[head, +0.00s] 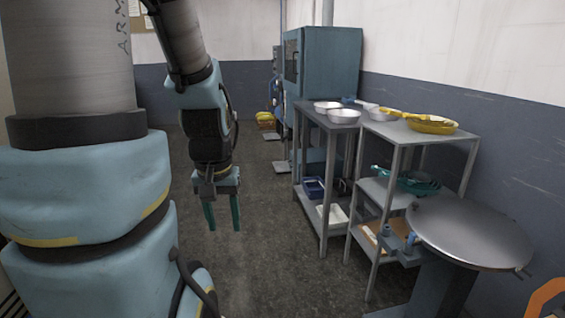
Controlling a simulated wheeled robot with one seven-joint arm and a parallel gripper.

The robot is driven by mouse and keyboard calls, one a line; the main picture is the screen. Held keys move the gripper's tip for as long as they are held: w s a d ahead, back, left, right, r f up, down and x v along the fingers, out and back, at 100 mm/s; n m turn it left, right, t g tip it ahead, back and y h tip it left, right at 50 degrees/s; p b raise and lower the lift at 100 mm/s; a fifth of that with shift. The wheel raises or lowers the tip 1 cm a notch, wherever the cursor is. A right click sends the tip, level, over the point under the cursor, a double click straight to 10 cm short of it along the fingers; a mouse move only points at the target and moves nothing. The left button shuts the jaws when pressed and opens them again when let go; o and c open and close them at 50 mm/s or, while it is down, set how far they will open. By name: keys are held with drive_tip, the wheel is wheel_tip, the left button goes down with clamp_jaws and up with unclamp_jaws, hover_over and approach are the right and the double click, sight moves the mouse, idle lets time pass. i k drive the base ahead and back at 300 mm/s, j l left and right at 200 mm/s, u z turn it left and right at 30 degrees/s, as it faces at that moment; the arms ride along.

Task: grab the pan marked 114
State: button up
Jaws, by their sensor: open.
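Two pale metal pans stand on the dark shelf table: one pan (327,107) at its left and another pan (344,115) in front of it. A further pale pan (382,114) and a yellow pan (430,125) stand on the lighter table to the right. I can read no number on any of them, so I cannot tell which is marked 114. My gripper (222,213) hangs with its teal fingers pointing down, apart and empty. It is over open floor, left of the tables and away from all the pans.
The dark table (322,121) and the lighter table (408,134) stand side by side with lower shelves. A round metal disc (470,232) on a stand is at the front right. A blue cabinet (330,65) stands behind. The floor (270,240) left of the tables is clear.

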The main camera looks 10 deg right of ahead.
sight(427, 118)
drive_tip(key=i+z, duration=0.1)
drive_tip(key=i, duration=0.55)
drive_tip(key=i+j+z, duration=0.1)
drive_tip(key=i, duration=0.5)
drive_tip(key=i+j+z, duration=0.1)
drive_tip(key=i, duration=0.5)
drive_tip(key=j, duration=0.1)
